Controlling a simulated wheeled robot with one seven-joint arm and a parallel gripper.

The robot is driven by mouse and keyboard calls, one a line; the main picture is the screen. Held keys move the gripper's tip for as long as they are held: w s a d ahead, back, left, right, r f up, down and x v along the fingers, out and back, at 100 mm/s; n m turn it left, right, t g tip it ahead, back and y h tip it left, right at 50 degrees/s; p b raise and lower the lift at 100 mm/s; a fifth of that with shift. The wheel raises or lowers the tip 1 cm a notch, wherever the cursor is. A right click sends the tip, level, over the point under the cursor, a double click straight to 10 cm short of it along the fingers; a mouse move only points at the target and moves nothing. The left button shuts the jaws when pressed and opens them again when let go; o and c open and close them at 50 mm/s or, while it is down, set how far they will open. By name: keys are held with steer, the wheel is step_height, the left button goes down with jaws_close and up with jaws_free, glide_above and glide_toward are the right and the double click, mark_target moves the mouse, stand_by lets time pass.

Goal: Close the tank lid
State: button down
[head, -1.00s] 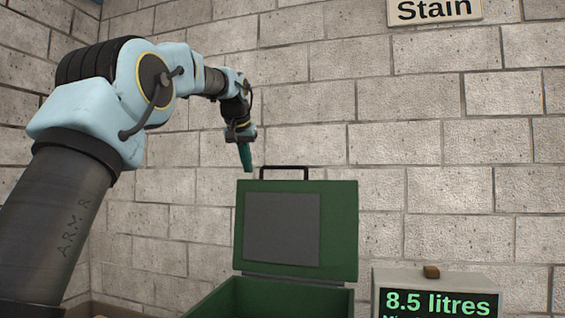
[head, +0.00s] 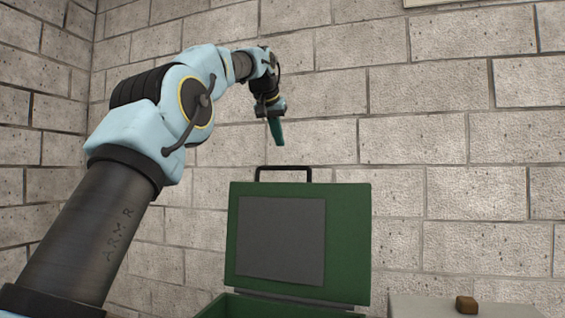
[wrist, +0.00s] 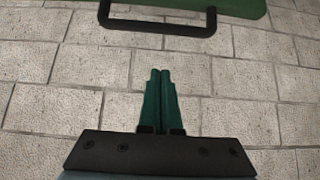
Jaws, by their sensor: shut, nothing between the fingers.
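The tank lid (head: 347,230) is a green panel with a dark grey square on its inner face. It stands upright, open, at the back of the green tank (head: 262,306), of which only the top edge shows. A black handle (head: 284,170) is on the lid's top edge; it also shows at the top of the wrist view (wrist: 160,26) with a strip of the green lid (wrist: 240,6). My gripper (head: 279,143) is above the handle in the head view, apart from it. Its two green fingers (wrist: 160,74) are together and empty, pointing toward the handle in the wrist view.
A grey box (head: 420,306) with a small brown block (head: 466,304) on top stands right of the tank. A block wall (head: 420,130) is behind everything. The space around my gripper looks clear. The tank's lower part is out of view.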

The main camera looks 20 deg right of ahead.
steer(key=f, duration=0.2)
steer(key=w+d+f+p, duration=0.1)
steer(key=f, duration=0.3)
steer(key=shift+w+d+f+p, duration=0.25)
steer(key=shift+w+f+p, duration=0.05)
steer(key=shift+p, duration=0.1)
steer(key=shift+s+f, duration=0.1)
steer(key=shift+a+f, duration=0.1)
